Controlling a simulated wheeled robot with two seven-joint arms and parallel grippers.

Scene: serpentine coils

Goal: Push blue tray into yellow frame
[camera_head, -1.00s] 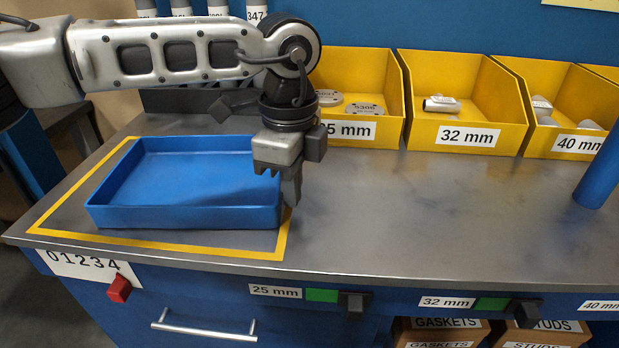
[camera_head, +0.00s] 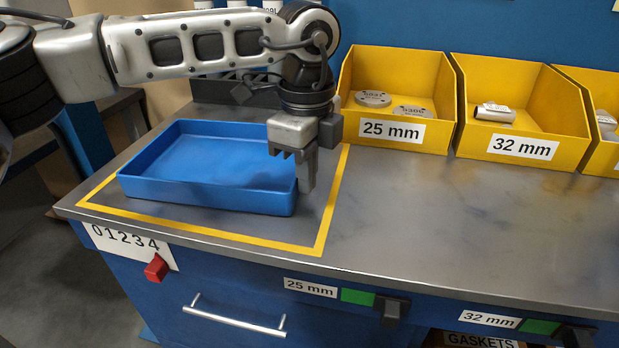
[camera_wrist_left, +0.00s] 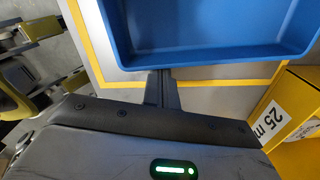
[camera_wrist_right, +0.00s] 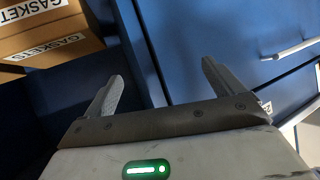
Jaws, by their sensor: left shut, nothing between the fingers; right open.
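The blue tray (camera_head: 215,196) lies flat on the grey bench, with yellow line showing around its front and right sides. The yellow frame (camera_head: 210,236) is a taped outline; the tray hides its back part, so I cannot tell whether the tray's back edge is inside. My left gripper (camera_head: 307,186) is shut and empty, pointing down just right of the tray's right wall, close to or touching it. In the left wrist view the shut fingers (camera_wrist_left: 162,88) are against or beside the tray wall (camera_wrist_left: 200,60). My right gripper (camera_wrist_right: 165,78) is open and empty, in front of blue cabinet panels.
Yellow bins labelled 25 mm (camera_head: 392,132) and 32 mm (camera_head: 522,147) stand along the back right. The bench right of the frame is clear. A drawer handle (camera_head: 235,317) and a red knob (camera_head: 156,268) are on the front. Cardboard gasket boxes (camera_wrist_right: 45,30) show in the right wrist view.

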